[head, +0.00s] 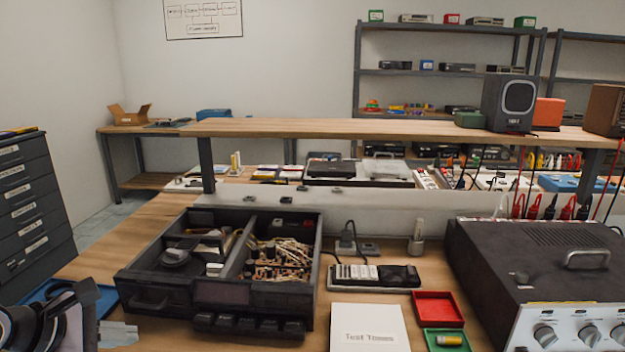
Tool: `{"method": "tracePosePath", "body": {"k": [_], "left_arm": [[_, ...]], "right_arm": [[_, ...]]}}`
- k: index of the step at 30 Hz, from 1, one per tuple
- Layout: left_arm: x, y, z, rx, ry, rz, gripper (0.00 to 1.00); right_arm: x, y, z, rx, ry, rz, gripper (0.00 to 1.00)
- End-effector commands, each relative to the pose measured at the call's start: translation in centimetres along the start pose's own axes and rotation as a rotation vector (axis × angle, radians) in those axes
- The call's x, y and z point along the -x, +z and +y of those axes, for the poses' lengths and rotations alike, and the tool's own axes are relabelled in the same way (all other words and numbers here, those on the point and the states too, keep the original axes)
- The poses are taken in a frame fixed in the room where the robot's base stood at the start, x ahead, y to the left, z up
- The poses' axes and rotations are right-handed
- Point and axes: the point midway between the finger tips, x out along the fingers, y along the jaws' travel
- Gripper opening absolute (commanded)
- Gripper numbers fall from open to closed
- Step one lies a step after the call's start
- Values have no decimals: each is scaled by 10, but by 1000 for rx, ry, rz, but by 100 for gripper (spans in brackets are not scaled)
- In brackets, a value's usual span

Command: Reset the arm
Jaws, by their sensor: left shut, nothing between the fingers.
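My left gripper (118,334) shows at the bottom left corner of the head view. Its fingers are shut with nothing between them. It is in front of the black open-topped unit (165,300), near its left front corner, and apart from it as far as I can tell. A blue tray (105,300) lies just behind the gripper, partly hidden by my arm. My right gripper is not in view.
The black unit holds loose parts in two compartments. A "Test Tones" box (370,330), a red tray (437,308), a green tray (446,342) and a large amplifier (540,270) fill the bench to the right. A drawer cabinet (35,200) stands at left.

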Motion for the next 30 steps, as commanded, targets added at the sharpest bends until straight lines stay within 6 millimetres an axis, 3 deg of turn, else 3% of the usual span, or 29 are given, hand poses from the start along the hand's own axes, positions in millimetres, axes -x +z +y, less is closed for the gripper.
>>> {"method": "tracePosePath", "body": {"k": [1, 6, 9, 13, 17, 20, 23, 26, 27, 30], "left_arm": [[-14, 20, -25, 99, -65, -132, 0], [-22, 75, -69, 490, -216, -501, 0], [-18, 98, -81, 771, -299, -683, 0], [-12, 108, -85, 1187, -393, -876, 0], [-12, 96, -84, 1649, -462, -1016, 0], [-20, 73, -87, 2031, -491, -1084, 0], [-35, 41, -101, 2432, -492, -1109, 0], [-53, 6, -130, 2847, -458, -1086, 0], [-60, -8, -146, -2859, 410, 1008, 0], [-76, -36, -191, -2616, 261, 743, 0]], "right_arm": [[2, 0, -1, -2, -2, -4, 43], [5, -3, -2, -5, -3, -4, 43], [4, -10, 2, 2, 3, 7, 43], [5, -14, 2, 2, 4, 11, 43], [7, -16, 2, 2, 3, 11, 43], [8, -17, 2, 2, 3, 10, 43], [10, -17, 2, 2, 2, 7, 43], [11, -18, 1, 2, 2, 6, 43], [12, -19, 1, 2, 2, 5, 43], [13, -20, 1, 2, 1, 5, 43]]}}
